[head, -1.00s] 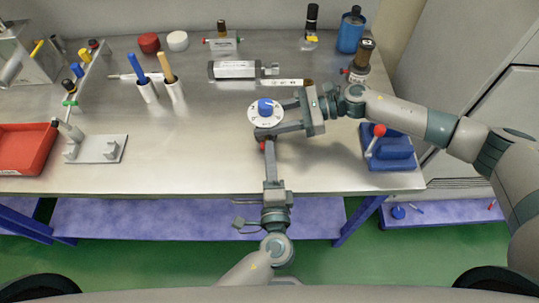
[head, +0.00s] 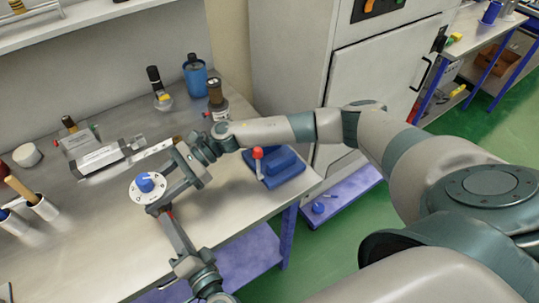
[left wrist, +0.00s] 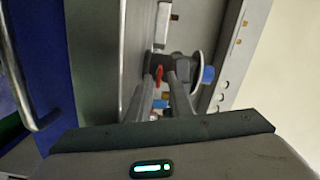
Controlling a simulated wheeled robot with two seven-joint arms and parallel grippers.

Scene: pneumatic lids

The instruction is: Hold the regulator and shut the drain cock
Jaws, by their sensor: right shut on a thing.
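The regulator (head: 147,185), a white round dial with a blue knob, is at the bench's front half in the head view. It also shows edge-on in the left wrist view (left wrist: 196,75). My right gripper (head: 160,197) is shut on the regulator from the right. My left gripper (head: 168,216) reaches up from the front, just below the regulator. In the left wrist view its two fingers (left wrist: 165,88) are apart, with the red drain cock lever (left wrist: 159,75) at their tips. I cannot tell whether they touch it. The regulator's underside is hidden in the head view.
A blue block with a red-knobbed lever (head: 271,166) stands on the bench's right end. Cups with handles (head: 40,206) stand to the left. Bottles (head: 196,75) stand at the back. Bench between is clear.

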